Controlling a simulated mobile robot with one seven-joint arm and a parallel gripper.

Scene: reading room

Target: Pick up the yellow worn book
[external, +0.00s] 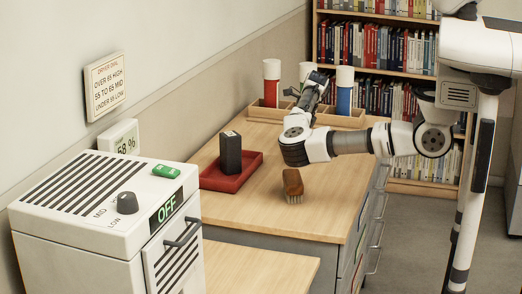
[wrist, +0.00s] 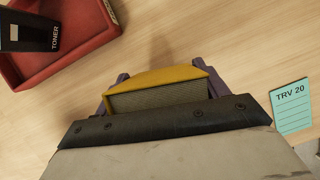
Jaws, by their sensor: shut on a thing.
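The yellow book (wrist: 160,76) shows in the wrist view with its yellow cover edge and grey page block facing the camera. My gripper (wrist: 165,88) is shut on it, with a dark finger at each side of the book. The wooden desktop lies beyond it in that view; I cannot tell how far the book is above it. In the external view my arm reaches in from the right over the desk, and I cannot make out the book there.
A red tray (external: 247,174) holds a black toner box (external: 231,153). A teal card (wrist: 291,106) marked TRV 20 is right of my gripper. Red- and blue-banded cylinders (external: 271,82) (external: 344,90) stand at the back.

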